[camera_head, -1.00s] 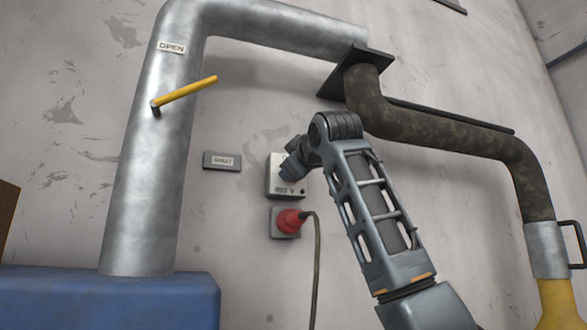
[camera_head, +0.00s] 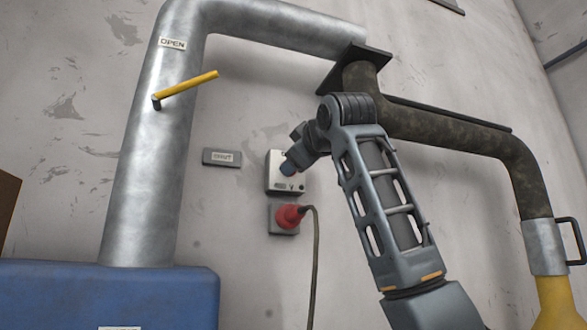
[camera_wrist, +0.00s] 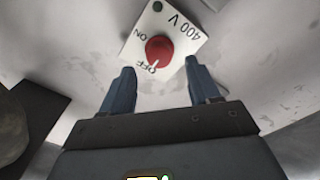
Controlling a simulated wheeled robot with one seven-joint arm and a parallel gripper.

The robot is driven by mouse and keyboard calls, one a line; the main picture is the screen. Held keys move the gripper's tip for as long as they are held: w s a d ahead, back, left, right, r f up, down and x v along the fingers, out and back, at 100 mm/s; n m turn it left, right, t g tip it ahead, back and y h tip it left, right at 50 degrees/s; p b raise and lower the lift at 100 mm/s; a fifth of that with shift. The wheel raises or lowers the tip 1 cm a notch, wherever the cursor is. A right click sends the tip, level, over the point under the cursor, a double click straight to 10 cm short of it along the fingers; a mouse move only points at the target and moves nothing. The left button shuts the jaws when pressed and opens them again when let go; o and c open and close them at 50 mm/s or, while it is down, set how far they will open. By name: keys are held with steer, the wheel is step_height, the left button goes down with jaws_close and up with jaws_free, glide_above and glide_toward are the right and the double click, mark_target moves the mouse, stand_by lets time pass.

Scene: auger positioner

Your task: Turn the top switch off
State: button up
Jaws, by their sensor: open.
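The switch is a white plate (camera_wrist: 185,28) marked ON, OFF and 400 V, with a round red knob (camera_wrist: 158,48) in its middle. The knob's white mark points toward the word OFF in the wrist view. In the head view the switch box (camera_head: 273,172) is on the wall above a red plug, and its knob is hidden by my gripper (camera_head: 289,167). In the wrist view my gripper (camera_wrist: 159,66) is open and empty. Its two blue fingers are apart, with the knob beyond and between their tips; they appear clear of it.
A red plug (camera_head: 290,216) with a hanging cable sits just below the switch box. A small label plate (camera_head: 221,157) is to its left. A yellow lever (camera_head: 186,90) sticks out of the silver pipe (camera_head: 150,170), and a dark pipe (camera_head: 450,133) runs behind my arm.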

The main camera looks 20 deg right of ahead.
steer(key=s, duration=0.3)
steer(key=shift+s+f+b, duration=0.1)
steer(key=shift+s+b, duration=0.25)
steer(key=shift+b, duration=0.05)
